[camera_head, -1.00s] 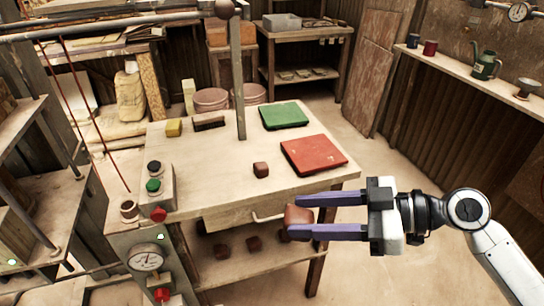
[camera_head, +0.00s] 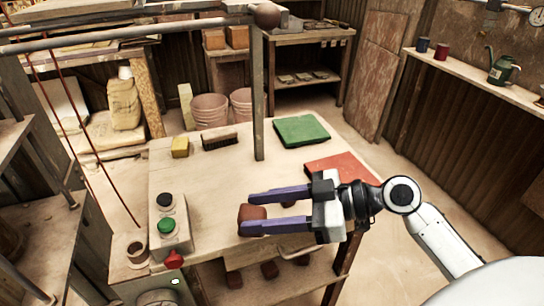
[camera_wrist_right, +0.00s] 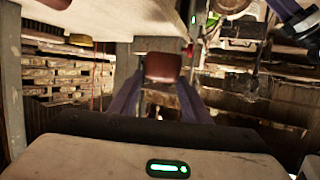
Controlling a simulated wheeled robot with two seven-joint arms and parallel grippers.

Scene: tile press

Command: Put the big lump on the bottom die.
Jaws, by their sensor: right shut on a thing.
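The big lump (camera_head: 256,212) is a reddish-brown block. My right gripper (camera_head: 245,213) is shut on it, with one purple finger along each side. The lump is above the front part of the wooden table in the head view. It also shows between the fingertips in the right wrist view (camera_wrist_right: 163,67). I cannot make out the bottom die in either view. A purple and dark part, apparently of my left gripper (camera_wrist_right: 286,10), shows at the top right corner of the wrist view; its jaws cannot be judged.
The table (camera_head: 205,185) carries a button box (camera_head: 172,228), a yellow block (camera_head: 180,147), a brush (camera_head: 219,137), a green slab (camera_head: 301,131) and a partly covered red slab (camera_head: 338,166). A metal post (camera_head: 258,95) rises from it. Several dark lumps (camera_head: 268,271) lie on the shelf below.

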